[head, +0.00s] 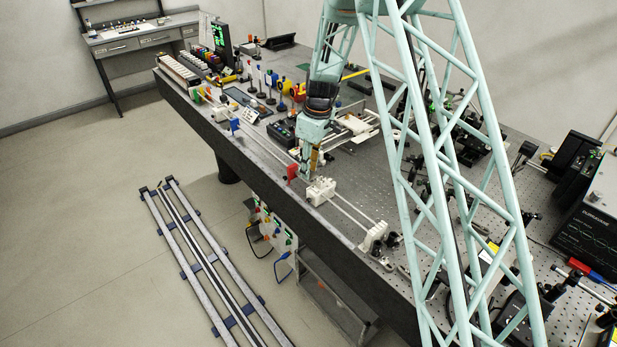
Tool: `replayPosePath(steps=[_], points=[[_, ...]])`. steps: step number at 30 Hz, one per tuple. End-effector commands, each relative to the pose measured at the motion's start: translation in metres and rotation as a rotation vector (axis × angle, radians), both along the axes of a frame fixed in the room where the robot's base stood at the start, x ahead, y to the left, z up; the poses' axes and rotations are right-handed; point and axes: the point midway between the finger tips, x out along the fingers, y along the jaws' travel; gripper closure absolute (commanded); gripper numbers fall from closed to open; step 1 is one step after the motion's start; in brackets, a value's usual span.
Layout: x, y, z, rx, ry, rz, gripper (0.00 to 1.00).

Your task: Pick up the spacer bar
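My arm reaches down over the front edge of the optical bench, and my gripper (307,174) points down close to the bench top. It is small in the head view, and I cannot tell whether its fingers are open or shut, or whether anything is between them. A small orange-brown part (314,158) shows beside it; I cannot tell what it is. I cannot pick out the spacer bar with certainty. Thin pale rods (352,212) run along the front edge between a white block (321,191) and a white end mount (374,236).
A red plate (292,173) stands just left of my gripper. A white frame-like stage (352,128) lies behind it. Coloured optics (285,90) crowd the far left of the bench. Dark mounts (440,180) stand at right, partly behind my lattice structure. Floor rails (205,260) lie in front.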

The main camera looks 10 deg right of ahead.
Motion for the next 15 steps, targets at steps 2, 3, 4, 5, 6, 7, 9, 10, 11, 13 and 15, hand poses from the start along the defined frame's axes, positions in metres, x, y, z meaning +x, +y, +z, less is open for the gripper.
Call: replayPosePath(steps=[2,3,4,5,6,7,9,10,11,13,15], points=[[-0.0001,0.0001,0.0000,0.000,0.000,0.000,0.74],[-0.0001,0.0001,0.0000,0.000,0.000,0.000,0.74],[-0.0001,0.0001,0.0000,0.000,0.000,0.000,0.74],[-0.0001,-0.0001,0.0000,0.000,0.000,0.000,0.74],[0.0000,0.0000,0.0001,0.000,0.000,0.000,0.74],[-0.0001,-0.0001,0.0001,0.000,0.000,0.000,0.74],[-0.0001,-0.0001,0.0001,0.000,0.000,0.000,0.74],[0.0000,0.0000,0.0001,0.000,0.000,0.000,0.74],[0.0000,0.0000,0.0001,0.000,0.000,0.000,0.75],[0.0000,0.0000,0.0001,0.000,0.000,0.000,0.81],[0.0000,0.0000,0.0001,0.000,0.000,0.000,0.88]])
